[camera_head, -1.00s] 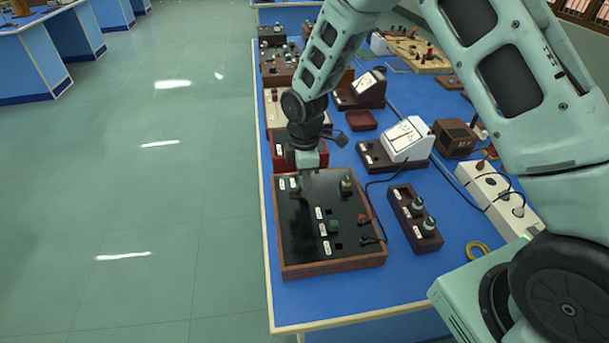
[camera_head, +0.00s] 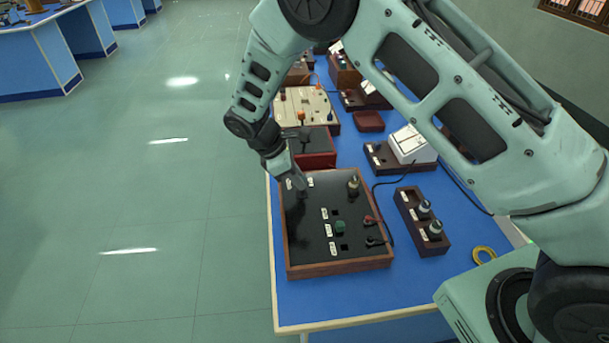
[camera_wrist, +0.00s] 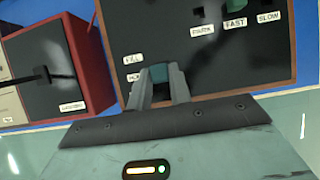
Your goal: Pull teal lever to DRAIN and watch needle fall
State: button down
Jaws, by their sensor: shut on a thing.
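A black panel (camera_head: 308,240) in a wooden frame lies on the blue bench. My gripper (camera_head: 301,190) reaches down to its far left corner. In the wrist view my two fingers (camera_wrist: 161,80) are shut on the teal lever (camera_wrist: 159,72), whose top shows between them. Small white labels reading FILL (camera_wrist: 132,60) and, partly covered, what seems to be HOLD (camera_wrist: 133,76) lie left of the fingers. No DRAIN label can be read. A white-faced meter (camera_head: 411,143) stands beyond the panel to the right; its needle cannot be made out.
The panel also holds a green knob (camera_head: 340,228) and a tall post (camera_head: 353,185). A two-terminal wooden block (camera_head: 422,222) stands to its right, with a black cable between. A red box (camera_head: 314,148) sits close behind my gripper. Open floor lies on the left.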

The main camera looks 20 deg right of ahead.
aim_at(284, 196)
jog(key=a+h, duration=0.1)
jog(key=a+f+h+b, duration=0.1)
jog(key=h, duration=0.1)
jog(key=shift+w+a+g, duration=0.1)
jog(key=shift+w+g, duration=0.1)
jog(key=shift+g, duration=0.2)
jog(key=shift+w+a+f+h+b, duration=0.15)
jog(key=shift+a+h+b, duration=0.35)
jog(key=shift+h+b, duration=0.65)
jog(key=shift+a+h, duration=0.1)
jog(key=shift+h, duration=0.15)
jog(key=c, duration=1.3)
grip_release()
